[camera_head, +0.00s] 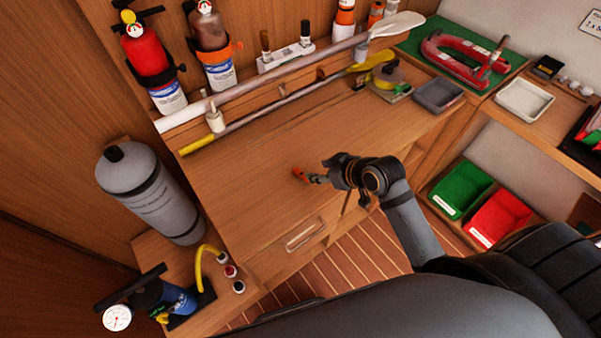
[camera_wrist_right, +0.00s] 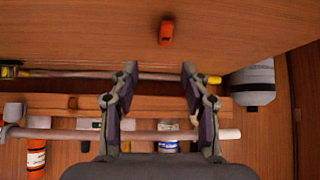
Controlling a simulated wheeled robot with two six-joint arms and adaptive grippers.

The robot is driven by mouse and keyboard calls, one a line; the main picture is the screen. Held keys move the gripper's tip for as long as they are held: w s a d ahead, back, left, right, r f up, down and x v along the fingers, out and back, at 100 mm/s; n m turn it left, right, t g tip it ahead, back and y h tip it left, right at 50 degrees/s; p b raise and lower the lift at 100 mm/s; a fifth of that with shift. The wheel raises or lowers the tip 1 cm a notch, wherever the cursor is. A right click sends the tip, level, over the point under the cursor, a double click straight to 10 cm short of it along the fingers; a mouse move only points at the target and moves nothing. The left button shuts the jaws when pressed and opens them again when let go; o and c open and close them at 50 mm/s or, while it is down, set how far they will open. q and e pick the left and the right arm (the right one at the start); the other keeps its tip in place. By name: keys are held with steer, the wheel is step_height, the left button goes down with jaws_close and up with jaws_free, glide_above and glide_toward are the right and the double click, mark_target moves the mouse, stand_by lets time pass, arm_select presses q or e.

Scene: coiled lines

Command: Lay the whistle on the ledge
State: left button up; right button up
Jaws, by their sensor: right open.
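The whistle is a small orange-red piece (camera_head: 299,174) lying on the wooden worktop (camera_head: 250,195). My right gripper (camera_head: 317,179) is just to its right in the head view, open and empty. In the right wrist view the whistle (camera_wrist_right: 166,32) lies on the worktop near the top, beyond the open fingertips (camera_wrist_right: 159,72) and not between them. The ledge seems to be the raised wooden strip (camera_wrist_right: 60,106) along the back of the worktop, partly hidden by the poles in the head view. My left gripper is not in view.
A white pole (camera_head: 270,90) and a yellow-ended pole (camera_head: 245,124) run along the back. Fire extinguishers (camera_head: 148,60) stand behind. A grey cylinder (camera_head: 150,190) stands at left. The worktop's middle is clear.

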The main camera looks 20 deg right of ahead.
mark_target(300, 173)
steer(key=x, duration=0.4)
steer(key=shift+w+a+f, duration=0.1)
steer(key=shift+a+f, duration=0.05)
steer(key=shift+a, duration=0.1)
steer(key=shift+w+a+f+p, duration=0.15)
steer(key=shift+f+p, duration=0.25)
steer(key=x, duration=0.3)
steer(key=shift+a+f+p, duration=0.3)
steer(key=shift+f+p, duration=0.1)
steer(key=shift+f, duration=0.05)
steer(key=shift+w+a+f, duration=0.1)
steer(key=shift+w+f, duration=0.1)
steer(key=shift+f, duration=0.05)
steer(key=shift+s, duration=0.1)
steer(key=c, duration=0.4)
jaws_close()
steer(key=shift+r, duration=0.1)
